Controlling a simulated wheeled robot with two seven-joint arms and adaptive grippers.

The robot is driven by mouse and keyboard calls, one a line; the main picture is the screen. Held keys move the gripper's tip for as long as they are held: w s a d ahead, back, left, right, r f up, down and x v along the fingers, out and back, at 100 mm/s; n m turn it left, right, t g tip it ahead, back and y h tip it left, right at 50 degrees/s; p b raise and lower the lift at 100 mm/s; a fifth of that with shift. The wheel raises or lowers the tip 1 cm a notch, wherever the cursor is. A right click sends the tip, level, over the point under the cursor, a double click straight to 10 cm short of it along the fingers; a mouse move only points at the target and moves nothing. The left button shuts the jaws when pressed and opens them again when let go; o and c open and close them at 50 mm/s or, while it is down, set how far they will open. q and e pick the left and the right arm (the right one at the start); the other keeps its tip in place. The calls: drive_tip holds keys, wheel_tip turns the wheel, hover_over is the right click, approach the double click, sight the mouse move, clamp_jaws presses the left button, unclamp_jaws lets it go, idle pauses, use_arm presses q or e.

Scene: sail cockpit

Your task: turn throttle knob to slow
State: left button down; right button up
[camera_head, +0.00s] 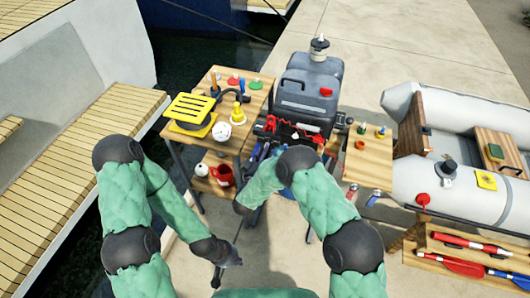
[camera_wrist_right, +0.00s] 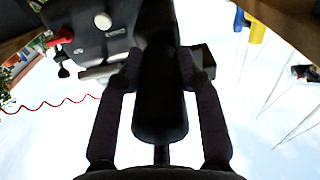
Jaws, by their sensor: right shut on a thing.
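A dark grey outboard motor (camera_head: 302,95) stands in the middle of the head view. Its body also fills the upper left of the right wrist view (camera_wrist_right: 100,30). My right gripper (camera_wrist_right: 160,70) is shut on a black handle (camera_wrist_right: 160,115), with one finger on each side; I take it for the throttle grip. No slow marking can be read. In the head view the right hand is largely hidden behind my forearm. My left gripper (camera_head: 217,278) hangs low and away from the motor, over the paving; its jaws are too small to tell.
A wooden side table (camera_head: 255,105) left of the motor holds a yellow slatted thing (camera_head: 192,106) and a white ball (camera_head: 222,131). A red mug (camera_head: 222,175) sits below. A small wooden shelf (camera_head: 362,165) and a grey inflatable boat (camera_head: 450,195) are at right. A red coiled cord (camera_wrist_right: 50,105) hangs near the motor.

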drive_tip(key=n, duration=0.4)
drive_tip(key=shift+w+r+n+p, duration=0.15)
drive_tip(key=shift+r+n+p, duration=0.15)
drive_tip(key=shift+n+p, duration=0.1)
drive_tip(key=shift+a, duration=0.1)
idle(0.3)
drive_tip(key=o, duration=1.1)
drive_tip(key=shift+o, duration=0.2)
drive_tip(key=shift+f, duration=0.1)
drive_tip(key=shift+f, duration=0.1)
drive_tip(key=shift+s+a, duration=0.1)
drive_tip(key=shift+s, duration=0.2)
drive_tip(key=v, duration=0.7)
